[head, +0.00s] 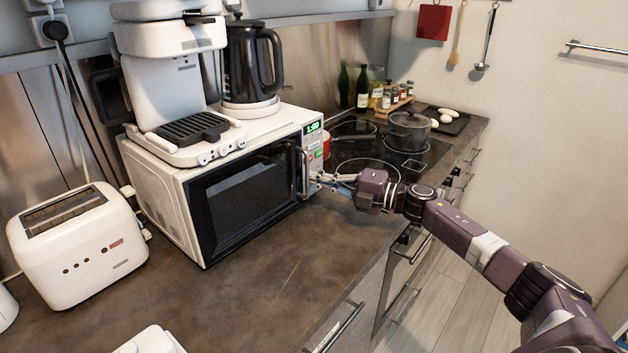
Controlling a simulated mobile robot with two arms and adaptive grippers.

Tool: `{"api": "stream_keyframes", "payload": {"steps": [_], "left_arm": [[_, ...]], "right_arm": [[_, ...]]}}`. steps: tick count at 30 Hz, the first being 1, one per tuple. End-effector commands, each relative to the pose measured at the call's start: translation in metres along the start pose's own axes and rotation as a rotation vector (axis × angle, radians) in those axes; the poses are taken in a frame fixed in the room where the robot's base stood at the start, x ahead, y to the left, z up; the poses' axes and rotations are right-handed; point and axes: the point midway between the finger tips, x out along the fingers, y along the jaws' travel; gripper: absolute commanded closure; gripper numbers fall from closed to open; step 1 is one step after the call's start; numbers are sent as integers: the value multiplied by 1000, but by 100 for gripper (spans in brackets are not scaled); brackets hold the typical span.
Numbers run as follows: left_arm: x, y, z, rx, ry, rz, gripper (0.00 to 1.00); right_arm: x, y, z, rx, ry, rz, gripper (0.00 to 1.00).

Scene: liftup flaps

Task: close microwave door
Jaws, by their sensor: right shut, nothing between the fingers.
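The white microwave (165,200) stands on the brown counter, with a coffee maker and a kettle on top. Its door (248,197) is a dark window in a black frame, at the front; it looks flush with the body or very nearly so, and I cannot tell if a small gap is left. The vertical handle (305,172) is at the door's right edge, next to the panel with a green 1:00 display (312,128). My right gripper (318,179) is shut and empty, at the lower right of the microwave front by the handle; I cannot tell if it touches. My left gripper is not in view.
A white toaster (80,245) stands left of the microwave. The stove (365,160) with a grey pot (409,131) is to the right. Bottles (362,88) stand behind it.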

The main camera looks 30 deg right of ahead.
Motion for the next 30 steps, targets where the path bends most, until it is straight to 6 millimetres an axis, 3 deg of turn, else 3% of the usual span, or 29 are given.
{"api": "stream_keyframes", "payload": {"steps": [14,30], "left_arm": [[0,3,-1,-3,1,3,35],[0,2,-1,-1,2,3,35]], "right_arm": [[-8,-2,-2,1,5,-3,100],[-82,-3,1,3,-1,-5,100]]}}
